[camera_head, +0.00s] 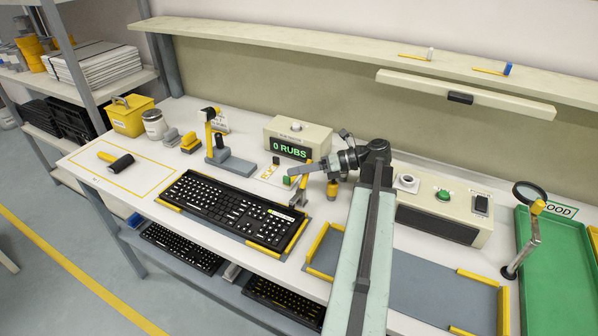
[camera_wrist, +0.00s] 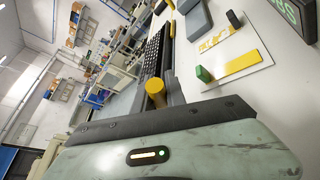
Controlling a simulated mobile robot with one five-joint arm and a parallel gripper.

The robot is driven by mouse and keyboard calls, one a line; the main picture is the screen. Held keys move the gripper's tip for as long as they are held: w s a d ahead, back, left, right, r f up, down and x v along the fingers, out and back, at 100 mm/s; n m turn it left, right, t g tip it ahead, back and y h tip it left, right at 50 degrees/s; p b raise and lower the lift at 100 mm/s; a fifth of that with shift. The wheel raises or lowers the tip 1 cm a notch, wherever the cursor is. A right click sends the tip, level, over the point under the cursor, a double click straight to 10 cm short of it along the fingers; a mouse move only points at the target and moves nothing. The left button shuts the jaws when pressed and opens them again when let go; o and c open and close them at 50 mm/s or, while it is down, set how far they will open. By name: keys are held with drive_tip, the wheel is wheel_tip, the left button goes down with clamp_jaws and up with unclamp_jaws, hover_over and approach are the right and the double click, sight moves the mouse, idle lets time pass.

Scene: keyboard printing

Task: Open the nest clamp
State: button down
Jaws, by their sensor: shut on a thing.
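The black keyboard (camera_head: 225,205) lies in its nest, with yellow guides (camera_head: 292,238) along its edges. The nest clamp (camera_head: 299,196) stands at the keyboard's far right corner, with its yellow-tipped handle (camera_head: 308,171) raised. My gripper (camera_head: 316,172) reaches in from the right and is shut on the clamp handle. In the wrist view the handle's round yellow end (camera_wrist: 155,87) sits against my dark jaw (camera_wrist: 165,122). The jaws hide part of the clamp, so whether its pad presses on the keyboard cannot be told.
A beige counter box (camera_head: 297,138) reading "0 RUBS" stands behind the clamp. A small green block (camera_head: 287,180) lies close by. A control box (camera_head: 440,210) with a green button stands right of my arm.

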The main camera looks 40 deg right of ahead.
drive_tip(key=c, duration=1.4)
unclamp_jaws()
drive_tip(key=shift+o, duration=0.2)
drive_tip(key=shift+d, duration=0.1)
drive_tip(key=p+v, duration=0.2)
drive_tip(key=v, duration=0.5)
drive_tip(key=shift+s+d, duration=0.25)
drive_tip(key=shift+s, duration=0.05)
drive_tip(key=shift+r, duration=0.1)
